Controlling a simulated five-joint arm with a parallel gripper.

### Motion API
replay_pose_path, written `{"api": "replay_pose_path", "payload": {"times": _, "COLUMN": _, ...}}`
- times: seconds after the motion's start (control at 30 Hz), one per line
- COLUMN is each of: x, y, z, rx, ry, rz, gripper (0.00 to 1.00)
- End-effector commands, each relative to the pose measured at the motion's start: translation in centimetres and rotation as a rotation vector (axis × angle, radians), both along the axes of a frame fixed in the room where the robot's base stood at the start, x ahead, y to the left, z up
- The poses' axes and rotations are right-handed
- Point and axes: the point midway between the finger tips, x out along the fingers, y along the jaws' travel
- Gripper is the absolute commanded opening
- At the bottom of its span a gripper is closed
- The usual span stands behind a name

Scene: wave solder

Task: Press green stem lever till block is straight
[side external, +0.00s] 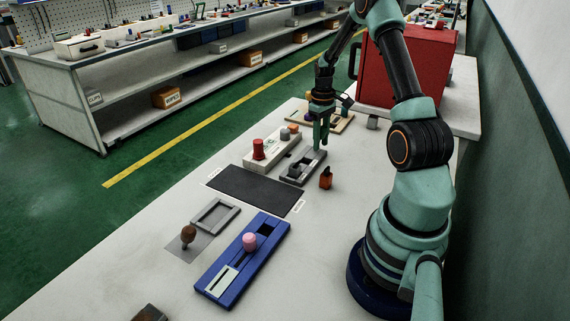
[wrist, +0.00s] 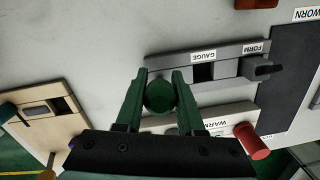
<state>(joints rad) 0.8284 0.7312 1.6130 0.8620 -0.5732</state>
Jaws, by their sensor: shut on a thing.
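A dark green round knob (wrist: 160,96), seen end-on, sits between the fingertips of my gripper (wrist: 160,78). I take it as the green stem lever's top. My gripper is shut on it, at the end of a grey fixture (wrist: 222,63) marked GAUGE and FORM. A dark grey block (wrist: 262,69) lies by the FORM label; I cannot tell whether it is straight. In the side external view my gripper (side external: 320,145) points down at the far end of the grey fixture (side external: 303,166). The fingers mostly hide the stem there.
A pale fixture marked WARM (wrist: 236,115) with a red knob (wrist: 252,141) stands beside the grey one. A small orange-brown object (side external: 326,177) is close by. A black mat (side external: 254,189), a blue fixture (side external: 222,276) and a red box (side external: 410,70) are around.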

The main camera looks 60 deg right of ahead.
Motion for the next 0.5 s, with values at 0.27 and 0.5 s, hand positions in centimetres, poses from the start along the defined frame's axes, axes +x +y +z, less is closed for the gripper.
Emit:
{"api": "replay_pose_path", "payload": {"times": 0.27, "x": 0.58, "y": 0.16, "z": 0.14, "rx": 0.047, "ry": 0.045, "rz": -0.003, "gripper": 0.00}}
{"api": "replay_pose_path", "payload": {"times": 0.5, "x": 0.68, "y": 0.15, "z": 0.15, "rx": 0.044, "ry": 0.043, "rz": 0.001, "gripper": 0.00}}
